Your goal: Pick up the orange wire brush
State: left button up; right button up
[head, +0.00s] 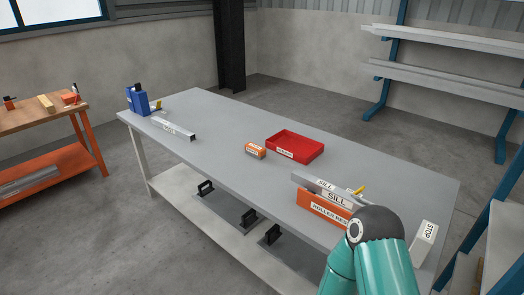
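I cannot make out an orange wire brush with certainty in the head view. Small orange items lie on the wooden-topped bench at the left: an orange piece (69,98) with a dark part, and a smaller orange and dark item (10,103) by the left edge. They are too small to identify. A small orange box (255,151) with a white label sits mid-table. My teal arm rises at the bottom right, in front of the table's near right part. Neither gripper shows.
Black-handled plates lie on the lower shelf. Racks stand right.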

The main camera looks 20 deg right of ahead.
aim_at(253, 150)
jog(key=i, duration=0.85)
jog(key=u, duration=0.05)
